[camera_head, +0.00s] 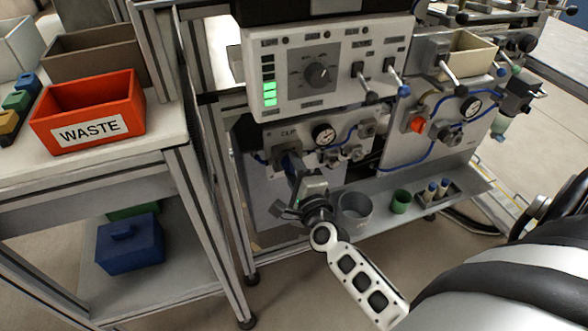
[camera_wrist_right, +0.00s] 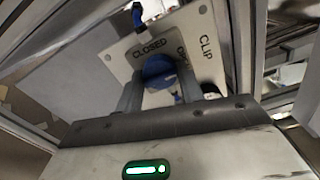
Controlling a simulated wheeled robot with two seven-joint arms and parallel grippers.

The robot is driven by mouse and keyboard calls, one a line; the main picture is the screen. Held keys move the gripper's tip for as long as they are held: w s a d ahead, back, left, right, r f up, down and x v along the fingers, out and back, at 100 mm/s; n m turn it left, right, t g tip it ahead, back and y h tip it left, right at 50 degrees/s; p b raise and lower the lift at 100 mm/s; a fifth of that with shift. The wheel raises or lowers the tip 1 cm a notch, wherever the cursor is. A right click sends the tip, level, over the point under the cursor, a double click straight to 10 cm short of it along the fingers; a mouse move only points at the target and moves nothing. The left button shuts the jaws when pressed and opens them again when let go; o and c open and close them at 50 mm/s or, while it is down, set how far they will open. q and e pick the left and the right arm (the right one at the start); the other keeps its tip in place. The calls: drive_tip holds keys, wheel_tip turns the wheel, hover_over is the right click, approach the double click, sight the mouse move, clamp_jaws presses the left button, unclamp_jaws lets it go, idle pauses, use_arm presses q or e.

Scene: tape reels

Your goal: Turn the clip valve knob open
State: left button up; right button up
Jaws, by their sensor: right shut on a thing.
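The clip valve knob is blue and shows best in the right wrist view (camera_wrist_right: 159,67), on a pale plate (camera_wrist_right: 205,50) lettered CLOSED, CLIP and a partly hidden word. My right gripper (camera_wrist_right: 160,88) is shut on the knob, with one finger on each side of it. In the head view my right gripper (camera_head: 296,182) reaches up to the CLIP panel (camera_head: 350,128) from below. There the knob is mostly hidden behind the gripper. The angle of the knob is hard to read. My left gripper is not in view.
A gauge (camera_head: 323,134) and blue hoses sit to the right of the knob. Below is a shelf (camera_head: 385,218) with a grey cup (camera_head: 355,208) and a green cup (camera_head: 401,201). An orange WASTE bin (camera_head: 90,108) stands on the left table. A metal frame post stands left of the panel.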

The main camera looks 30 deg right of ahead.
drive_tip(key=o, duration=1)
drive_tip(key=v, duration=1.6)
drive_tip(key=shift+d, duration=0.1)
